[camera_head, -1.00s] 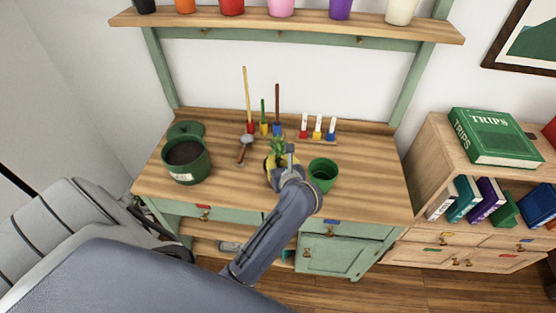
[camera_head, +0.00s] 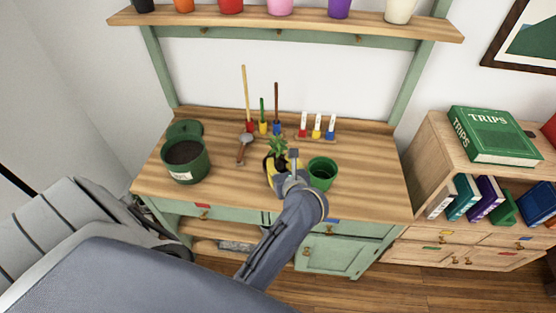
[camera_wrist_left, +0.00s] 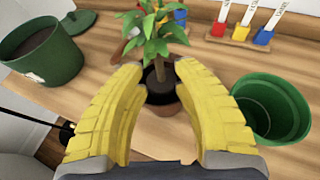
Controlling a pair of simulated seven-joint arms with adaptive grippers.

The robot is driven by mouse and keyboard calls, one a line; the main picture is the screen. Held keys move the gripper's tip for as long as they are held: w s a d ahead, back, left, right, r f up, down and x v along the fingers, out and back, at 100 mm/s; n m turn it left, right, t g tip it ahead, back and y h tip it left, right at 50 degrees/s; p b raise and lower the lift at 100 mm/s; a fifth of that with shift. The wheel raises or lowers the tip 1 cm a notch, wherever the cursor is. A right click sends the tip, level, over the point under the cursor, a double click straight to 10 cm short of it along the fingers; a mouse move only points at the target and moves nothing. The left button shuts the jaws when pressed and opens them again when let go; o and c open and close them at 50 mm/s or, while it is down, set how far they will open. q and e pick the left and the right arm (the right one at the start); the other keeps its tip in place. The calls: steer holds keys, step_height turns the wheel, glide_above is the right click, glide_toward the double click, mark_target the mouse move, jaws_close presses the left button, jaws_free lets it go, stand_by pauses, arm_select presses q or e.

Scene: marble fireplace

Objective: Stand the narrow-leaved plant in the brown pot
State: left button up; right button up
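The plant (camera_head: 279,147) has green pointed leaves and a thin brown stem; it stands roughly upright on the bench. My right gripper is not in view.
An empty green pot (camera_head: 322,173) stands close on the right. A larger dark green pot with soil (camera_head: 186,161) stands on the left. A trowel (camera_head: 244,148), upright tools and a rack of colored labels (camera_head: 317,131) are behind. The bench's front right (camera_head: 375,195) is clear.

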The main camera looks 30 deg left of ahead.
arm_select(q)
steer(key=shift+v, duration=1.8)
